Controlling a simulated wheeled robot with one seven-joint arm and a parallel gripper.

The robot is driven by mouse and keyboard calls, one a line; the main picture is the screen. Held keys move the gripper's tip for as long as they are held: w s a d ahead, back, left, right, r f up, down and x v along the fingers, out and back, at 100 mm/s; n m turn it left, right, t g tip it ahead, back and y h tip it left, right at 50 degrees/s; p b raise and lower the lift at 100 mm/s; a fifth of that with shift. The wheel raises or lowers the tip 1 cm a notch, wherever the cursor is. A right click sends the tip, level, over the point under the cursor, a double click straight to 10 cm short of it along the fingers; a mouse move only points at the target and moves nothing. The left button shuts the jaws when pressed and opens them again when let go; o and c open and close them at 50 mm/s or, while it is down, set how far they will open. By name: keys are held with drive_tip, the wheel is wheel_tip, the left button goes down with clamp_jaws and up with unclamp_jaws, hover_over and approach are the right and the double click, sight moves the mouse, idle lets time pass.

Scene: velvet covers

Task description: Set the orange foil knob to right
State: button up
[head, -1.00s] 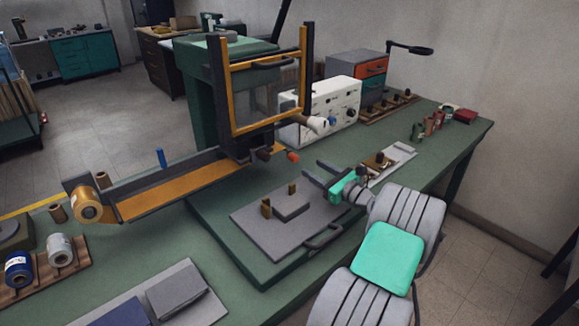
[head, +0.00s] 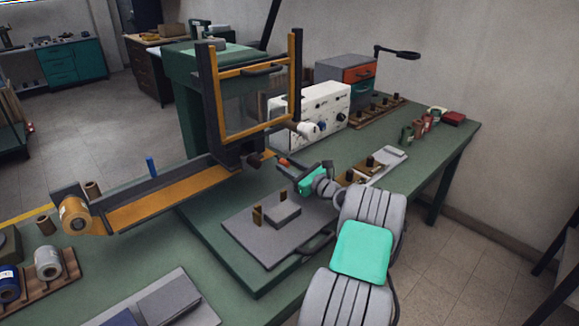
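The orange foil knob (head: 284,161) is a small orange cap low on the hot-foil press, to the right of a dark brown knob (head: 254,160) and below the upright orange frame. My gripper (head: 291,167) is at the orange knob, coming from the right, with its fingers spread and pointing at it. The knob shows at the fingertips. I cannot tell whether the fingers touch it. The turned position of the knob is too small to read.
The press's grey bed plate (head: 245,230) with a block lies below my gripper. A white control box (head: 321,105) stands behind it. The orange ramp (head: 170,200) runs to the left. Small tools and spools stand on the green bench.

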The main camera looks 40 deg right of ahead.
clamp_jaws()
idle(1.0)
